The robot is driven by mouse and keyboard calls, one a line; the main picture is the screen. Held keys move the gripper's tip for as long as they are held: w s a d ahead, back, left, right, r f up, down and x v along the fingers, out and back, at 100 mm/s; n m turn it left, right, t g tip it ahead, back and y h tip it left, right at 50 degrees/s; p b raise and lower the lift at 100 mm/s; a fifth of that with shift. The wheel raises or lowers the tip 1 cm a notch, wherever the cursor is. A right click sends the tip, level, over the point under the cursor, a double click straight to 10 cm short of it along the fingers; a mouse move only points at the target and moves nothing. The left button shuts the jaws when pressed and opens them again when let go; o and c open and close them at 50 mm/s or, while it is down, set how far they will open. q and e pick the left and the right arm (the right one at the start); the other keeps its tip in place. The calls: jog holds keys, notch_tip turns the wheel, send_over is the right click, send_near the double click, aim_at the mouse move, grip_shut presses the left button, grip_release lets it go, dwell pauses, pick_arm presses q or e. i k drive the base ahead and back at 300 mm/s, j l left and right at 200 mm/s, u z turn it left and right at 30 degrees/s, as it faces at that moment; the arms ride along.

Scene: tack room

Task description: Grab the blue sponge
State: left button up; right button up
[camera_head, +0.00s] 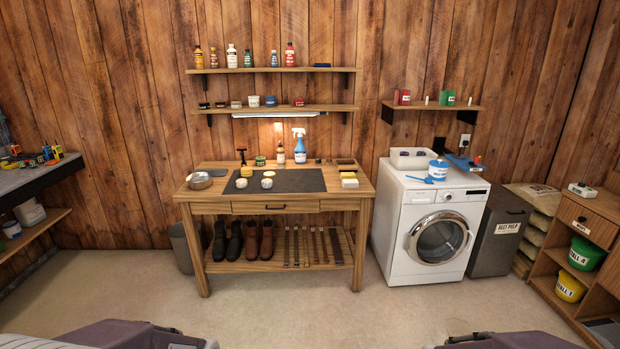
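I cannot pick out a blue sponge for certain. A small flat dark-blue item (321,65) lies at the right of the top wall shelf; it is too small to tell what it is. Pale yellow sponge-like blocks (349,180) lie at the right end of the wooden workbench (220,172). Parts of my arms show at the bottom left and bottom right edges. Neither gripper's fingers can be seen.
A black mat (300,181) and a metal bowl (200,181) are on the bench, with a blue spray bottle (300,150) behind. Boots stand below. A washing machine (412,205) carries a blue-labelled tub (438,170). The floor in front is clear.

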aim_at(266, 183)
jog(key=i+u, duration=0.15)
jog(key=i, duration=0.3)
jog(key=i+l+u, duration=0.15)
jog(key=i, duration=0.35)
jog(key=i+l+u, duration=0.15)
jog(key=i, duration=0.3)
jog(key=i+l+u, duration=0.15)
jog(key=i, duration=0.3)
jog(key=i+l+u, duration=0.15)
jog(key=i+l, duration=0.15)
jog(key=i, duration=0.15)
jog(key=i+l+u, duration=0.2)
jog(key=u, duration=0.15)
jog(key=i+l+u, duration=0.65)
jog(key=l+u, duration=0.35)
jog(key=i+l+u, duration=0.15)
jog(key=l+u, duration=0.2)
jog(key=l, duration=0.2)
